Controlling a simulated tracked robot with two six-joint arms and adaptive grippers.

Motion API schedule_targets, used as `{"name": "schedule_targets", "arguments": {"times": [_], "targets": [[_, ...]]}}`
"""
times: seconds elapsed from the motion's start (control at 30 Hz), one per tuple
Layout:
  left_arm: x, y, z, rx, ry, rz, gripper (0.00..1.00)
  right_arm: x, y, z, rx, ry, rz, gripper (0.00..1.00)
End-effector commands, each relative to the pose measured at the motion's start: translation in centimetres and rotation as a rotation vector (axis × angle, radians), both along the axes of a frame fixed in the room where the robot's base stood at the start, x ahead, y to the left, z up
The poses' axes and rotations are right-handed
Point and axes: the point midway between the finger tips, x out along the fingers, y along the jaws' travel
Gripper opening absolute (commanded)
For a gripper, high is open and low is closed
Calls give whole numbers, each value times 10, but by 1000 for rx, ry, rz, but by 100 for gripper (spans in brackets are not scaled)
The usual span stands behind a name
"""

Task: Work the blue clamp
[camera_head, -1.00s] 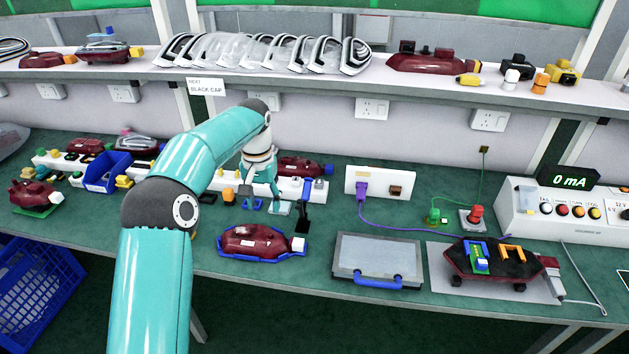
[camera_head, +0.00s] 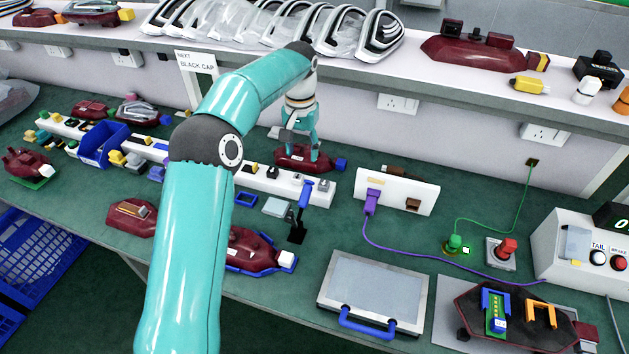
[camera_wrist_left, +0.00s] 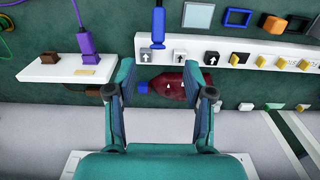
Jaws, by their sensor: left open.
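A blue U-shaped clamp (camera_head: 495,298) sits on a dark fixture (camera_head: 515,325) at the front right, beside an orange clamp (camera_head: 541,312). A green strip lies under the blue clamp. My left gripper (camera_head: 300,150) is open and empty, far from that clamp. It hangs at the back of the bench above a dark red lamp (camera_head: 303,165). In the wrist view my fingers (camera_wrist_left: 163,93) are spread, with this lamp (camera_wrist_left: 178,84) showing between them. A blue-handled upright piece (camera_head: 304,195) stands on a black base nearby; it also shows in the wrist view (camera_wrist_left: 158,25). My right gripper is out of view.
A white socket box (camera_head: 398,190) with a purple plug (camera_head: 372,201) stands right of my gripper. A grey panel with a blue handle (camera_head: 372,290) lies left of the fixture. A red button (camera_head: 506,247) stands behind it. A shelf (camera_head: 400,75) overhangs the back.

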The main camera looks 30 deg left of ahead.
Motion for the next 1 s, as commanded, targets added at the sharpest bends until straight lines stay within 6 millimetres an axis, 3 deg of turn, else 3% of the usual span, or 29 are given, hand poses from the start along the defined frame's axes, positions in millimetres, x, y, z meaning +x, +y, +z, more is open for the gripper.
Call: {"name": "schedule_targets", "arguments": {"times": [0.27, 0.8, 1.0], "targets": [[0, 0, -23, -1, 3, -1, 52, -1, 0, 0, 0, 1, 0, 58], [-4, 4, -132, -1, 5, 8, 52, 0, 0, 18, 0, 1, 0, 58], [-3, 4, -158, 0, 3, 8, 52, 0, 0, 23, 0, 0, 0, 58]]}}
